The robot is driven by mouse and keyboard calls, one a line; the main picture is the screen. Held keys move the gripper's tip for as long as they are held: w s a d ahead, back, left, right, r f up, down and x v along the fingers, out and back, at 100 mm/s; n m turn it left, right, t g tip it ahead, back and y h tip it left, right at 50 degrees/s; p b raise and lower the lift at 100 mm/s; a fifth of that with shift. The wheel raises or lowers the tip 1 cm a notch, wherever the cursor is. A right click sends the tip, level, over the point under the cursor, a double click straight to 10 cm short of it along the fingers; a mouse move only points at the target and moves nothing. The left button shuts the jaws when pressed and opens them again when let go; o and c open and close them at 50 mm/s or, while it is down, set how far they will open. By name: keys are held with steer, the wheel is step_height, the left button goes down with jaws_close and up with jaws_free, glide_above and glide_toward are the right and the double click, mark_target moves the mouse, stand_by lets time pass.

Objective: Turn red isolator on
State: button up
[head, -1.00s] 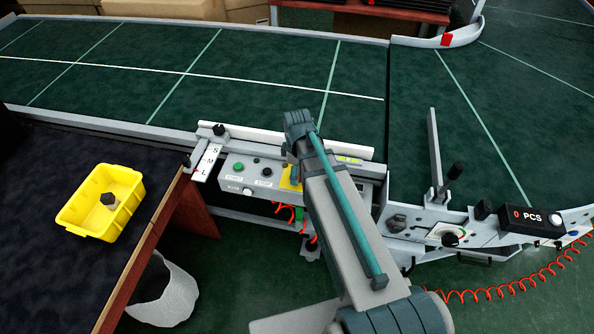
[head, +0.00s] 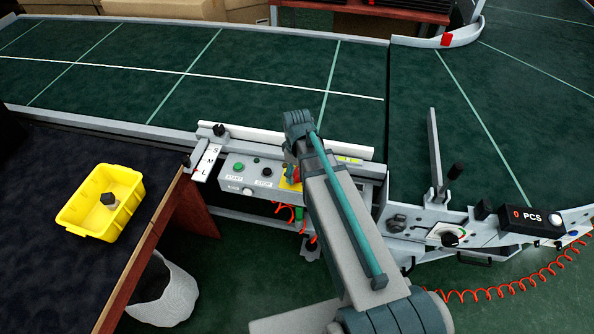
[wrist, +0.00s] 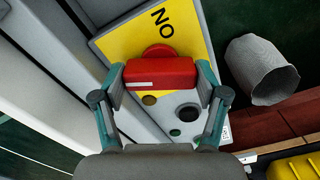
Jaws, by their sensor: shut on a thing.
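The red isolator handle (wrist: 160,73) is a red bar with a white line, on a yellow plate (wrist: 125,40) with the letters ON, upside down in the wrist view. My gripper (wrist: 160,82) is shut on the red handle, one finger at each end of the bar. The bar lies almost level across the wrist view, while the plate is tilted. In the head view a bit of red (head: 297,174) shows over the yellow plate (head: 290,184) beside a teal finger; my arm hides most of the isolator.
A control box with a green button (head: 239,168) and a black button (head: 268,174) is left of the isolator. A yellow bin (head: 75,217) stands on the dark table. A light waste basket (head: 178,295) is below. The green conveyor (head: 230,75) runs behind.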

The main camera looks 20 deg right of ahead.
mark_target(297, 171)
steer(key=m, duration=1.3)
stand_by(0.6)
steer(key=o, duration=1.2)
steer(key=shift+c, duration=0.2)
step_height(297, 171, up, 12)
